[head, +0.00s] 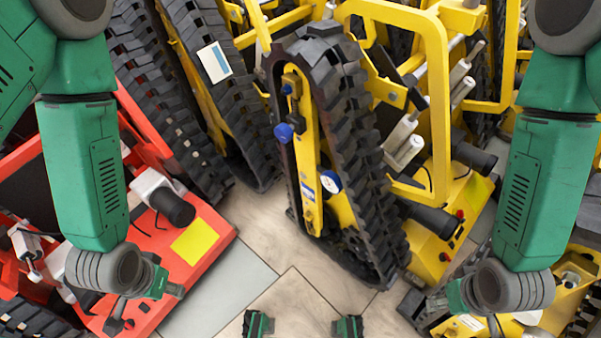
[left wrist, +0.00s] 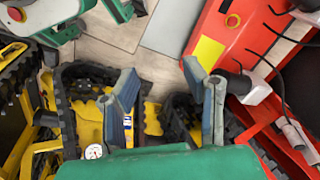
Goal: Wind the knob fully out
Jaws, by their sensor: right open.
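A blue knob (head: 284,132) sticks out from the left face of the yellow side plate (head: 305,150) inside the standing black track (head: 345,130). A smaller blue knob (head: 286,89) sits above it. A round gauge (head: 330,181) is lower on this unit; a gauge also shows in the left wrist view (left wrist: 93,151). My left gripper (head: 170,287) is over the red carrier, left of and apart from the knob. In the left wrist view its fingers (left wrist: 160,75) are spread with nothing between them. My right gripper (head: 442,302) is open and empty at lower right, apart from the knob.
The red carrier (head: 215,220) with a yellow square (head: 195,240) fills the lower left. Yellow frame bars (head: 440,100) and another track (head: 200,90) crowd the back. Tiled floor (head: 290,285) is clear between the red carrier and the standing track.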

